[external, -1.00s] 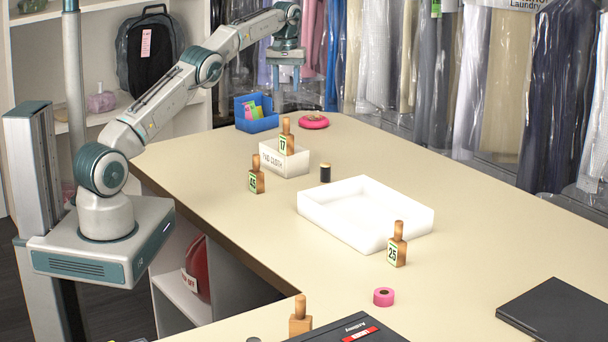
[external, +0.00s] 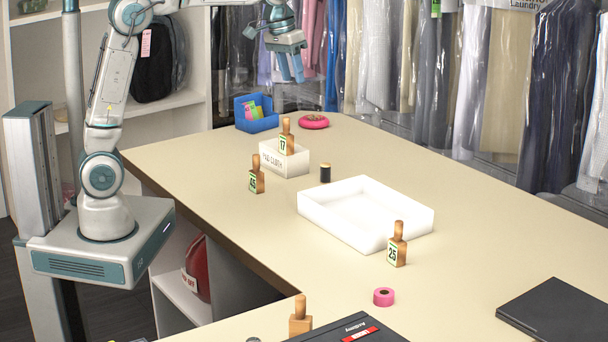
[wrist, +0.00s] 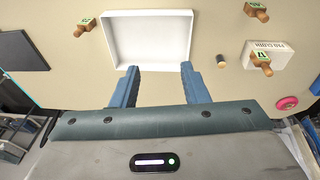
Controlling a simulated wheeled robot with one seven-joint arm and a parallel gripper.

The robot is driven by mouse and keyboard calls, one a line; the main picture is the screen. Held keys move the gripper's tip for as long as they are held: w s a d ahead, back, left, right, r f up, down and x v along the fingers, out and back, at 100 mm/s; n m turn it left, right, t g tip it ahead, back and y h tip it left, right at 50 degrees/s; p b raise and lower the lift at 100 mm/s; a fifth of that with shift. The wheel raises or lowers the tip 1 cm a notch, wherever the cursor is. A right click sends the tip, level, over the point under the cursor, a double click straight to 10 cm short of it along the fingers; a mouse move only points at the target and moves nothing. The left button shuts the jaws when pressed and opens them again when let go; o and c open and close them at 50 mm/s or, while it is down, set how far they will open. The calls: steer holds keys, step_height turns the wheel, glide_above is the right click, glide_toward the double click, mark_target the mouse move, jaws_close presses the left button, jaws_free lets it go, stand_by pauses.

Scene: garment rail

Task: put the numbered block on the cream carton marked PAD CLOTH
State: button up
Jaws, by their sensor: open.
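The cream carton marked PAD CLOTH (external: 296,166) stands towards the back of the counter; it also shows in the wrist view (wrist: 280,47). A wooden block numbered 17 (external: 287,140) appears to stand upright on its top, also in the wrist view (wrist: 259,58). A block numbered 45 (external: 257,177) stands upright on the counter, left of and nearer than the carton. A block numbered 25 (external: 397,246) stands right of the white tray. Another block (external: 300,318) at the front shows no number. My gripper (external: 291,78) is open and empty, high above the counter's back end.
A white tray (external: 320,221) fills the middle of the counter. A black spool (external: 325,173), blue bin (external: 257,122), pink ring (external: 313,122) and pink tape roll (external: 383,297) are nearby. Dark flat cases lie at the front. Bagged garments hang along the back.

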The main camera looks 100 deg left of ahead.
steer(key=s+d+f+m+t, duration=0.1)
steer(key=s+d+f+m, duration=0.3)
steer(key=s+d, duration=0.5)
steer(key=s+d+f+m+t, duration=0.1)
steer(key=s+d+f+m, duration=0.4)
steer(key=s+d, duration=0.5)
steer(key=d+f, duration=0.1)
steer(key=d, duration=0.5)
steer(key=shift+f+h, duration=0.4)
